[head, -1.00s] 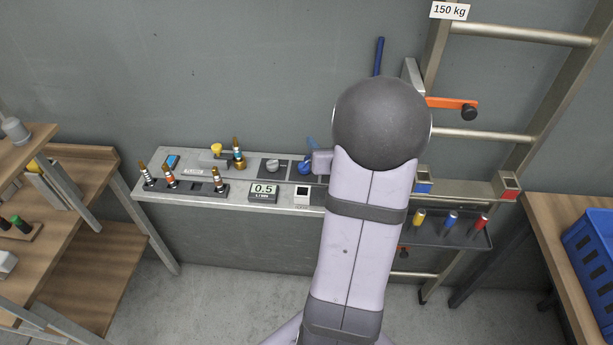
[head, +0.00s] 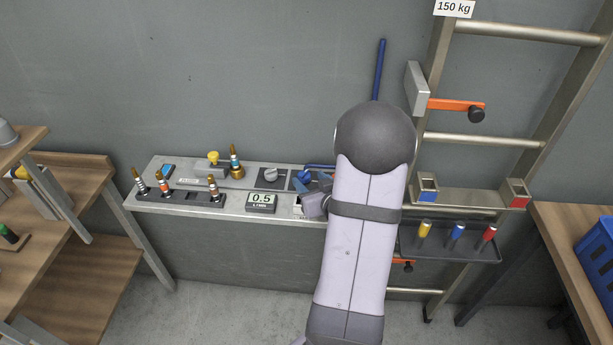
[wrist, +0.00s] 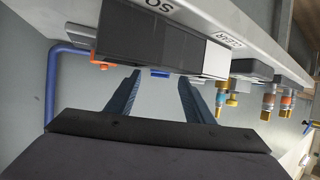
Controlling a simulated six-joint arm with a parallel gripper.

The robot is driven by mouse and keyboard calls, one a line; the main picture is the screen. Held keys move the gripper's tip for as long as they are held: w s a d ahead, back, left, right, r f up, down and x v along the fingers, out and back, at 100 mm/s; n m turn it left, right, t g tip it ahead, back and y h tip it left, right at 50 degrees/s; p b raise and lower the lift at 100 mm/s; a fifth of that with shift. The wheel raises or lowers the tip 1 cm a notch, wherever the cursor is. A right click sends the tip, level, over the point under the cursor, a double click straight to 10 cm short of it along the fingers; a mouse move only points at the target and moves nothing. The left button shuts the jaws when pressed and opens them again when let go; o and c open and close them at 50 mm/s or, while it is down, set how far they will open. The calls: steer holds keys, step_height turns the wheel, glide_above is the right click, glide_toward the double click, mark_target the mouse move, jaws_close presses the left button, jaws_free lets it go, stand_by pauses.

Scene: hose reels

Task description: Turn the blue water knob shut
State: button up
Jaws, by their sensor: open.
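The blue water knob (head: 304,175) sits on a dark square plate on the narrow wall shelf in the head view, partly covered by my gripper. In the wrist view a small blue piece (wrist: 160,72), probably the knob, shows below the edge of a black panel, between and beyond my fingertips. My gripper (wrist: 158,80) is open, its two blue-grey fingers apart with nothing held. It is close to the knob; I cannot tell whether it touches it. In the head view my forearm hides the shelf right of the knob.
A grey knob (head: 271,175) is just left of the blue one. A display reading 0.5 (head: 261,202) stands at the shelf's front. Several brass-tipped fittings are further left. A blue pipe (head: 379,70) runs down the wall. A ladder (head: 440,80) with an orange lever (head: 455,105) is on the right.

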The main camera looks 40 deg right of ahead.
mark_target(305, 175)
steer(key=shift+x, duration=1.8)
steer(key=shift+p, duration=0.3)
steer(key=c, duration=1)
